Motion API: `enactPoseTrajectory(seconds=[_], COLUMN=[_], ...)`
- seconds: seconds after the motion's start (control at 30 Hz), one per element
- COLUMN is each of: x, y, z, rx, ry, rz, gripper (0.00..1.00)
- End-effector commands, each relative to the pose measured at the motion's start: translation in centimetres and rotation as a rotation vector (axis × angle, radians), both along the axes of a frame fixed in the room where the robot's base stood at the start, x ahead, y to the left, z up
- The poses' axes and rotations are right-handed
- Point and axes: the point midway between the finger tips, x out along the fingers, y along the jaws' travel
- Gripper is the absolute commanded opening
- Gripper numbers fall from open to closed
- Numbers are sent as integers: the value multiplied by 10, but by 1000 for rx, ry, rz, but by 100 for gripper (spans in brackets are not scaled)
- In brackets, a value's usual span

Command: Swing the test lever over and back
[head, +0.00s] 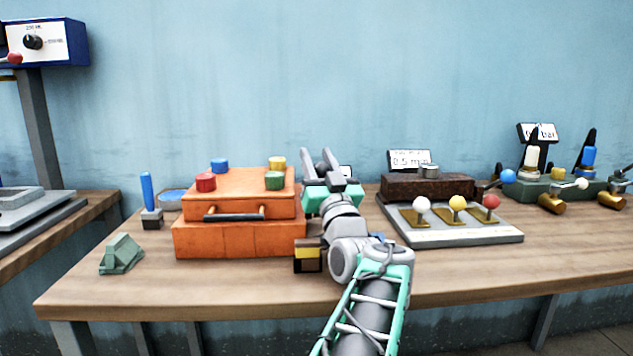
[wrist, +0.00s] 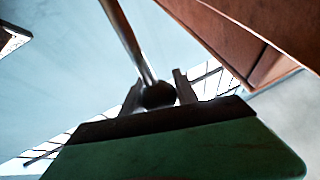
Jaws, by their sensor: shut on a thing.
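My gripper (head: 318,156) is above the table, just right of the orange box, with its fingers pointing up and away in the head view. In the wrist view my gripper (wrist: 157,88) is shut on the dark ball knob at the end of a metal rod, which I take for the test lever (wrist: 130,38). The rod slants from the knob up to the top edge of the wrist view. In the head view my arm and gripper hide this lever and its mount. A small white plate shows partly behind the gripper.
The orange box (head: 240,234) with coloured caps stands close on the left. On the right are a grey panel (head: 455,238) with white, yellow and red knobbed levers, a dark brown block (head: 428,188), and a green valve stand. The wooden table's (head: 200,290) front strip is mostly clear.

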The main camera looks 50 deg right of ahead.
Motion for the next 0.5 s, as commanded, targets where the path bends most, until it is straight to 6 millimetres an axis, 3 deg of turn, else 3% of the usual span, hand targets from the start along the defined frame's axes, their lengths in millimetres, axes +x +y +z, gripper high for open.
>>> enactPoseTrajectory(seconds=[0.03, 0.5], x=[-1, -3], y=[1, 3], z=[-6, -2], rx=[-6, -20], ry=[-6, -19], rz=[1, 0], gripper=[0, 0])
